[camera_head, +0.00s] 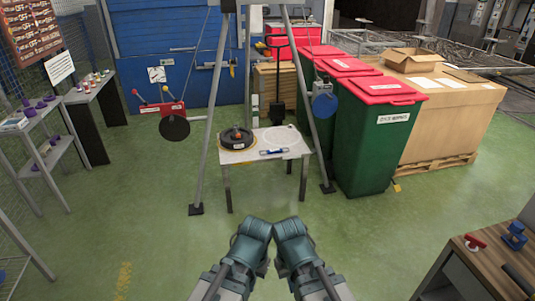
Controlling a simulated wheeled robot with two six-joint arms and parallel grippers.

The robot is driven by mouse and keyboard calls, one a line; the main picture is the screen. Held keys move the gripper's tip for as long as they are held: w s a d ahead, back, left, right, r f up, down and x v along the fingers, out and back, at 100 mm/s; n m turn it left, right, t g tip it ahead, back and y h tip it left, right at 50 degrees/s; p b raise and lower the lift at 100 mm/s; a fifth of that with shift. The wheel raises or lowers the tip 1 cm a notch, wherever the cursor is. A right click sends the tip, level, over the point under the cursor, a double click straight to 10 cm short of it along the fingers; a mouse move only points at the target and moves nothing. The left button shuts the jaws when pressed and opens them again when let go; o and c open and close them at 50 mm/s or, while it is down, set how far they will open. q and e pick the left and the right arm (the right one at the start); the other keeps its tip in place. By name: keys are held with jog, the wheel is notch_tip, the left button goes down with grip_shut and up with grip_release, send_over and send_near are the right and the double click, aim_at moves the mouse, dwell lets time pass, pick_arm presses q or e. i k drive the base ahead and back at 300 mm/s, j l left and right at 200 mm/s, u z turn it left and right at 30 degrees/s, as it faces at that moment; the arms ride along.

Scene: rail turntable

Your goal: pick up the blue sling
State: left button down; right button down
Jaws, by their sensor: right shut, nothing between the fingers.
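A small blue item with a pale middle (274,152), which may be the blue sling, lies near the front edge of a small white table (240,156). It is too small to make out its shape well. My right gripper (288,226) is at the bottom middle, shut and empty, well short of the table. My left gripper (255,228) is close beside it at its left, and its fingers cannot be made out. Neither gripper touches the table.
A dark round turntable (236,137) sits on the table's left half. Grey frame legs (210,110) stand on both sides of the table. Green bins with red lids (373,150) stand at the right. A wooden bench (480,270) is at the lower right. The green floor ahead is clear.

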aim_at(276, 150)
jog(key=i+j+u, duration=0.1)
jog(key=i+j, duration=0.2)
jog(key=i, duration=0.65)
jog(key=i+j+u, duration=0.1)
jog(key=i, duration=0.85)
jog(key=i+j+u, duration=0.1)
jog(key=i+j, duration=0.15)
jog(key=i, duration=0.7)
